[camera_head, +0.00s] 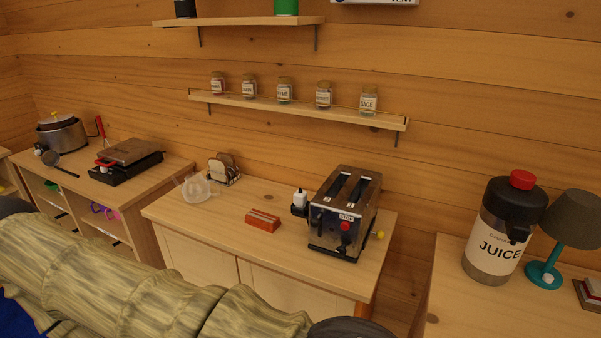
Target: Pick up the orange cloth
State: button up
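A small orange-red item with pale stripes on top (263,221) lies on the wooden cabinet top in the middle, left of the toaster. It has a folded, block-like shape and is the only thing here that fits the orange cloth; I cannot tell its material for sure. Nothing touches it. My arm, in a wood-patterned cover, crosses the lower left in front of the cabinets, nearer the camera. A dark rounded part of mine shows at the bottom edge. My gripper's fingers are not in view.
A chrome toaster (343,214) stands right of the orange item, with a white-capped jar (300,198) between them. A clear jug (194,188) and a toast-shaped holder (224,169) stand left. A spice shelf (300,109) hangs above. A juice dispenser (497,230) stands right.

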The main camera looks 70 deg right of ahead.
aim_at(268, 223)
jog(key=k, duration=0.3)
jog(key=z, duration=0.7)
